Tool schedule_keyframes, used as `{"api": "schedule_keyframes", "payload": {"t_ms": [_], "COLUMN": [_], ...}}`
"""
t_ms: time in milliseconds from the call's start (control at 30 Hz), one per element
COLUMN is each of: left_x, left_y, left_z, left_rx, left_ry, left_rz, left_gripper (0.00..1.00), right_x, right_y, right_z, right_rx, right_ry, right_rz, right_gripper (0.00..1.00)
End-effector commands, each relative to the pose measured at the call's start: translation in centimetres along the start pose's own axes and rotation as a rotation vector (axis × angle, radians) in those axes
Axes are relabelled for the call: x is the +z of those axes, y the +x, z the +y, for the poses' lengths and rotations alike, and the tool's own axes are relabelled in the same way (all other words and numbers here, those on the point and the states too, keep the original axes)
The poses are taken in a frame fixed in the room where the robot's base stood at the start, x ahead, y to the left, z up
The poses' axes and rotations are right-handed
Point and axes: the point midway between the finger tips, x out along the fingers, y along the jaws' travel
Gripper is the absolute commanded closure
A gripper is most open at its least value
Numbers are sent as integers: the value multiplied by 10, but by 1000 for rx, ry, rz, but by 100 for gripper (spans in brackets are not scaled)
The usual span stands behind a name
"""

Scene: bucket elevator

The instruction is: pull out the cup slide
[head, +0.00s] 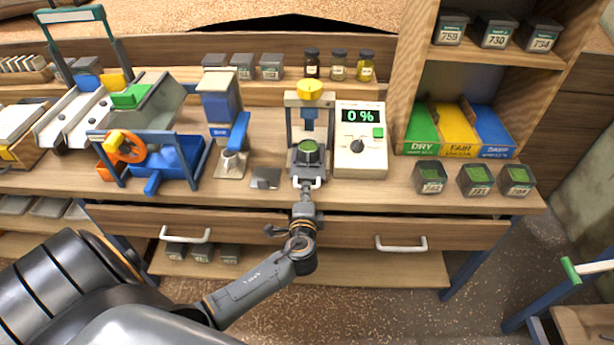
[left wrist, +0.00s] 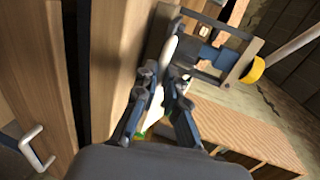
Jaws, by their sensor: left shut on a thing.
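The cup slide (head: 296,172) is a grey part low in the press frame, with a white handle (head: 313,184) at its front. A cup with green contents (head: 308,150) sits in it, beneath the press's yellow knob (head: 309,88). My left gripper (head: 305,194) is shut on the handle, just in front of the bench edge. In the left wrist view my left gripper's fingers (left wrist: 168,80) close around the pale handle, partly hiding it. The blue-grey press frame (left wrist: 215,52) and yellow knob (left wrist: 253,70) stand beyond. My right gripper is not in view.
A meter reading 0 % (head: 360,140) stands directly right of the press. A small grey plate (head: 265,178) and a blue-and-grey device (head: 222,110) are to the left. Below the bench top, a drawer handle (head: 401,244) sticks out. Several grey cups stand at the right.

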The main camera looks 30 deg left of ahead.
Motion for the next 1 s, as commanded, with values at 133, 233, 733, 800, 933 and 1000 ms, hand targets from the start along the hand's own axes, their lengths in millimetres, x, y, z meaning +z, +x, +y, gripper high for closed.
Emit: {"api": "schedule_keyframes", "payload": {"t_ms": [133, 233, 733, 800, 933, 1000], "left_x": [0, 0, 0, 0, 0, 0], "left_y": [-29, -36, -36, -36, -36, -39], "left_z": [9, 9, 8, 8, 8, 8], "left_rx": [5, 3, 0, 0, 0, 0], "left_ry": [-1, 0, 1, 1, 1, 0], "left_rz": [1, 0, 0, 0, 0, 0], "left_gripper": [100, 100, 66, 66, 66, 66], "right_x": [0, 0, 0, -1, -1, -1], "right_y": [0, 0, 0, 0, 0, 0], "right_z": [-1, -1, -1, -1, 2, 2], "right_rx": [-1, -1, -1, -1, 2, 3], "right_ry": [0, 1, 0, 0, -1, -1], "right_rz": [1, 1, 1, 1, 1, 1], "right_gripper": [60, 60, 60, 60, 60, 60]}}
